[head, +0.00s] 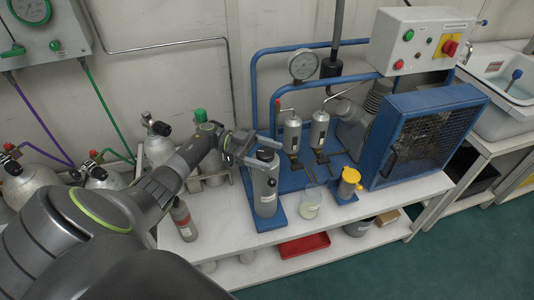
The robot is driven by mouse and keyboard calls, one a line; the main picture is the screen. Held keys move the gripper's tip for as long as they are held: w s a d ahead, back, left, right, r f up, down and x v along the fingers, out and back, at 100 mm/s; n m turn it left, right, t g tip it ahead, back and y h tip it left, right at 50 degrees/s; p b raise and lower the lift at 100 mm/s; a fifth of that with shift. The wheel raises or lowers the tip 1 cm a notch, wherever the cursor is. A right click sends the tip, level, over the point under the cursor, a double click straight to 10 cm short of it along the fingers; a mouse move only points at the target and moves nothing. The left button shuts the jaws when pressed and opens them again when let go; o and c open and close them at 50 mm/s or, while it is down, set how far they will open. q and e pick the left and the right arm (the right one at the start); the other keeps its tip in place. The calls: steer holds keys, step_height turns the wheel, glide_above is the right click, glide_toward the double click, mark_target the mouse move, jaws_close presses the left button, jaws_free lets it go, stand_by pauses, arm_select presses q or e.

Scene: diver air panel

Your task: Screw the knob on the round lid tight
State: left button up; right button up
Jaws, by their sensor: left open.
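A grey upright cylinder (265,190) stands on a blue base plate at the front of the white bench. Its dark round top (265,155) lies at my left gripper, and a knob on it cannot be made out clearly. My left gripper (268,152) reaches in from the left at the height of this top. Its fingers are apart, one at the far side and one at the near side of the top. I cannot tell whether they touch it. My right gripper is out of view.
A glass beaker (310,203) and a yellow-topped cup (348,184) stand right of the cylinder. A small grey bottle (183,220) stands to its left. Behind are two silver canisters (292,134), a gauge (303,66) and a blue caged unit (425,135). A red tray (303,246) lies below.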

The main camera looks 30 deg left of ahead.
mark_target(257, 151)
arm_select(q)
steer(key=a+b, duration=0.1)
steer(key=a, duration=0.3)
steer(key=s+a+b, duration=0.1)
steer(key=a, duration=0.2)
steer(key=shift+s+f+b, duration=0.1)
steer(key=shift+b, duration=0.25)
steer(key=shift+s+a, duration=0.1)
steer(key=shift+a, duration=0.05)
